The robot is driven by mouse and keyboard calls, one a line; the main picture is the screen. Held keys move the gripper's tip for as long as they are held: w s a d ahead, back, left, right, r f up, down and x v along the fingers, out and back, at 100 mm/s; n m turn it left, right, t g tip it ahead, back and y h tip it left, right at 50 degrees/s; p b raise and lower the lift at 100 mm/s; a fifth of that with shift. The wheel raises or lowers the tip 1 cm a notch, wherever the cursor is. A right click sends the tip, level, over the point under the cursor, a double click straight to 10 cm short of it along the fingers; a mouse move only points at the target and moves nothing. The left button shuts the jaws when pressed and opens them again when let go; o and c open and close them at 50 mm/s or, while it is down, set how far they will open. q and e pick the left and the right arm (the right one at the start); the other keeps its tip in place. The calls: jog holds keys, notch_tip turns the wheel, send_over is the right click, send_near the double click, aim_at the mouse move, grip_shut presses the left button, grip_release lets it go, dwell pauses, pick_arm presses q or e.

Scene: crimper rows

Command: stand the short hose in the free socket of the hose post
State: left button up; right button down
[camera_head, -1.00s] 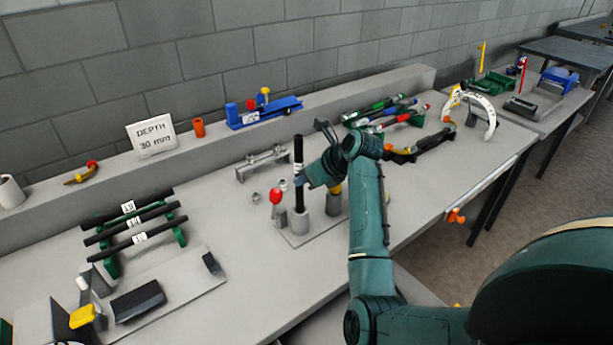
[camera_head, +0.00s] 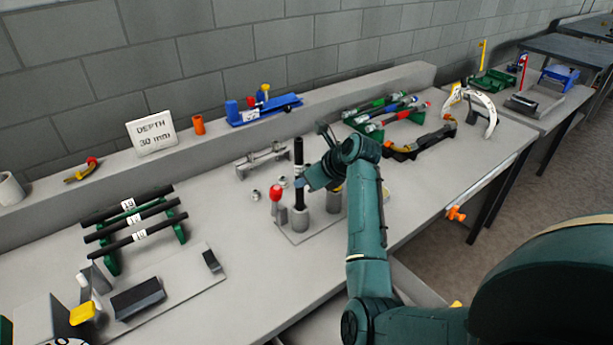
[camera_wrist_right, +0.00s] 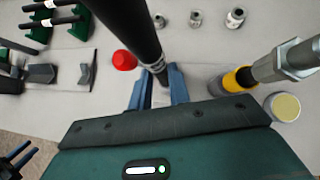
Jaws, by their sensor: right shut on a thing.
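The short hose (camera_head: 299,155) is black and upright in the head view. My right gripper (camera_head: 301,184) is shut on its lower part. The hose's lower end meets the top of a grey cylindrical socket (camera_head: 300,219) on the hose post; I cannot tell how far inside it is. In the right wrist view the hose (camera_wrist_right: 130,25) runs down between the blue fingers (camera_wrist_right: 159,88), and the palm hides the socket below. A second socket, with a yellow ring (camera_wrist_right: 232,80), holds a metal fitting. My left gripper (camera_wrist_right: 18,158) shows at the wrist view's lower left, fingers apart.
A red knob (camera_head: 276,193) stands just left of the socket.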

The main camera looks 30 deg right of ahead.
jog(key=shift+f, duration=1.05)
jog(key=shift+f+b, duration=0.5)
jog(key=shift+f, duration=1.5)
jog(key=c, duration=1.2)
grip_release()
jog(key=shift+c, duration=0.2)
jog(key=v, duration=1.3)
jog(key=shift+r, duration=0.1)
